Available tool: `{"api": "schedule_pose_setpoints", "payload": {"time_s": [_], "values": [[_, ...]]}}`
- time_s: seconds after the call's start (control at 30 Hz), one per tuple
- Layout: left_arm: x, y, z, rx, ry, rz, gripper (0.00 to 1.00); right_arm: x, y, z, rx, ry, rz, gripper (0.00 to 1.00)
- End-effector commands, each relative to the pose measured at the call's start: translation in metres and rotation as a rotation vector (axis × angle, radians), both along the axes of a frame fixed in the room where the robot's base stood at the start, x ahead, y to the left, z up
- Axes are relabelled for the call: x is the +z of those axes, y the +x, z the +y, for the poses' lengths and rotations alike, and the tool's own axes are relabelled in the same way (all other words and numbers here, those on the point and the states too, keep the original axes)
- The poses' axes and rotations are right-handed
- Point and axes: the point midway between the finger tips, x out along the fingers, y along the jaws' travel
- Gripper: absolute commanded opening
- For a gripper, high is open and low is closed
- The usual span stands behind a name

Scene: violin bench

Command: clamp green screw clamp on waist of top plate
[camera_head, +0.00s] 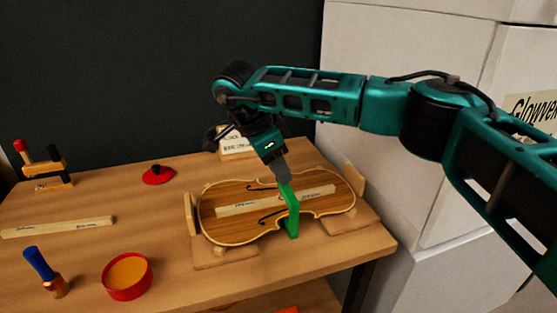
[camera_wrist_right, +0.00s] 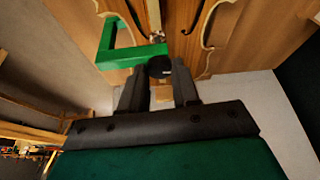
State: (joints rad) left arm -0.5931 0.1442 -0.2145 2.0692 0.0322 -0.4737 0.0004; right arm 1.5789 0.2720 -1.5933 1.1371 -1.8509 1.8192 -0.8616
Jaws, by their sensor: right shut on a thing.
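The violin-shaped wooden top plate (camera_head: 232,229) lies on a wooden cradle on the bench, and it fills the top of the right wrist view (camera_wrist_right: 240,30). The green screw clamp (camera_head: 292,218) stands at the plate's near edge at the narrow waist. It also shows in the right wrist view (camera_wrist_right: 128,54), beside an f-hole. My right gripper (camera_head: 283,176) points down from above and is shut on the clamp at a dark round part (camera_wrist_right: 160,67). I cannot tell whether the clamp's jaws touch the plate. My left gripper is in neither view.
A pale labelled wooden bar (camera_head: 240,208) lies along the plate. Wooden end blocks (camera_head: 191,214) flank it. To the left are a red dish (camera_head: 127,277), a blue-handled tool (camera_head: 40,263), another bar (camera_head: 58,226) and a red disc (camera_head: 158,174). White boxes (camera_head: 400,190) stand at the right.

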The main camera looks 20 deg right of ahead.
Motion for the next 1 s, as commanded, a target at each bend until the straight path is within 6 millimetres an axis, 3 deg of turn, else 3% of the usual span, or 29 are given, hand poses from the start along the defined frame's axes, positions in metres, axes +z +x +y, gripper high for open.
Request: {"api": "schedule_pose_setpoints", "payload": {"time_s": [0.77,0.8,1.0], "values": [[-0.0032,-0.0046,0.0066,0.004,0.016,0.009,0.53,-0.0004,0.0008,0.0001,-0.103,0.001,0.002,0.00],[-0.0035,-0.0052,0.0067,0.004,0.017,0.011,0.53,-0.0005,0.0008,0.0002,-0.103,0.001,0.002,0.33],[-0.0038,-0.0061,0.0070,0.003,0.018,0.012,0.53,-0.0004,0.0009,0.0001,-0.103,0.001,0.002,0.52]]}}
